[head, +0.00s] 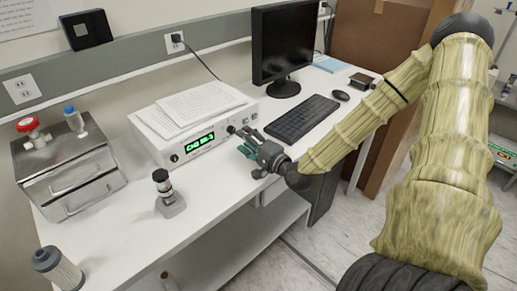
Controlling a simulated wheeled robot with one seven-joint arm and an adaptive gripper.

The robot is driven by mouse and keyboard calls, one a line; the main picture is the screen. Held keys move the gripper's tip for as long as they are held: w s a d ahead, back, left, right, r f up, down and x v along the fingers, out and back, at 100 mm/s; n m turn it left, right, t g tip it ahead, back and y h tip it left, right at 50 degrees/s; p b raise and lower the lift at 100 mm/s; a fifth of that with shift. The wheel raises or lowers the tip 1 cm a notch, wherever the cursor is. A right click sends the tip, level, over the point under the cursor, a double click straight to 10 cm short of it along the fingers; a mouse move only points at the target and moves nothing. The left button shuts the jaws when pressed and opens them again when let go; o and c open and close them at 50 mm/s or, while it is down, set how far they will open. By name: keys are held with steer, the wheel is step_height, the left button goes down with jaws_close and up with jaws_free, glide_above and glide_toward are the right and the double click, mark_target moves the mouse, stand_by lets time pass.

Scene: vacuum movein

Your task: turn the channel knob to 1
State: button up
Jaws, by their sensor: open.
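A white instrument box (170,148) stands on the bench with papers on top. Its green lit display (199,143) seems to read CH0 and a number near 98.3, too small to be sure. A small dark knob (231,129) sits right of the display. Another dark round part (174,158) sits at the lower left of the front; I cannot read labels to tell which is the channel knob. My gripper (242,143) is open and empty, in front of the right part of the panel, fingers toward it. Whether it touches the panel cannot be told; its fingers may hide part of it.
A keyboard (300,118), mouse (341,95) and monitor (284,45) stand right of the instrument. A small dark-topped device (168,195) stands in front of it. A metal box (70,165) is at the left, a filter cylinder (58,268) at front left.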

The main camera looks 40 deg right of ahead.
steer(key=shift+s+d, duration=0.15)
steer(key=shift+s, duration=1.3)
steer(key=shift+s+d, duration=0.1)
steer(key=shift+s, duration=1.35)
steer(key=shift+s, duration=0.1)
